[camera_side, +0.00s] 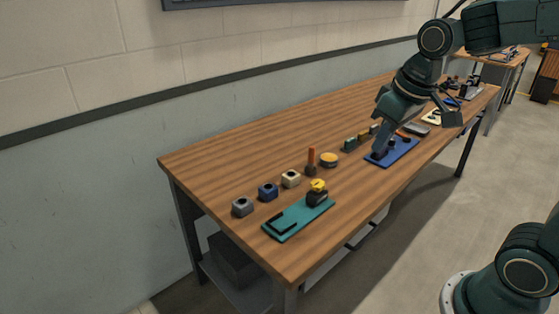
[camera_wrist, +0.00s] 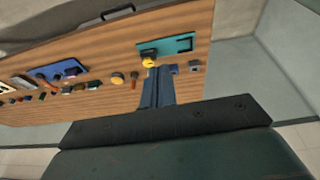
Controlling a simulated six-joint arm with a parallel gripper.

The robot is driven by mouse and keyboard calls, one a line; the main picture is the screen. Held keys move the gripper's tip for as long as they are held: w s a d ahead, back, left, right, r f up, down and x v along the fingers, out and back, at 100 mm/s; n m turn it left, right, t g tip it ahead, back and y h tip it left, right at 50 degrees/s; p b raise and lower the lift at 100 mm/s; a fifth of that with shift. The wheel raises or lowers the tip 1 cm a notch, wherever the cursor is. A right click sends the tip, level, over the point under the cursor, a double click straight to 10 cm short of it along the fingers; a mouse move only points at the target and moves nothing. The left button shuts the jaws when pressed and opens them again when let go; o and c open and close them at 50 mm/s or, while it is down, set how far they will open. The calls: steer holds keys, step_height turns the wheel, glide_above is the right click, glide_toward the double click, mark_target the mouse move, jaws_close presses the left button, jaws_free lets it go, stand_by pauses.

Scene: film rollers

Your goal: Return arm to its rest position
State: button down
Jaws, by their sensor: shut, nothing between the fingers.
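My gripper (camera_side: 380,140) is in the side view at the upper right, pointing down, with its tip overlapping the blue plate (camera_side: 402,150) in the picture. Its height above the table is hard to judge there. In the wrist view the fingers (camera_wrist: 160,70) are together and empty, clear of the table. The teal plate (camera_side: 284,226) lies at the table's near end and carries a dark part with a yellow top (camera_side: 317,188). Both plates also show in the wrist view, the teal one (camera_wrist: 180,45) and the blue one (camera_wrist: 68,66).
The wooden table (camera_side: 270,130) has a row of small items: grey block (camera_side: 242,207), blue block (camera_side: 268,192), cream block (camera_side: 291,179), orange-handled tool (camera_side: 311,158) and yellow roll (camera_side: 329,160). More parts lie toward the far end. The table's wall side is clear.

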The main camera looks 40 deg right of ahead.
steer(key=s+a+t, duration=0.2)
steer(key=s, duration=0.9)
steer(key=shift+s+a+r, duration=0.15)
steer(key=shift+a+r, duration=0.1)
steer(key=shift+r, duration=0.05)
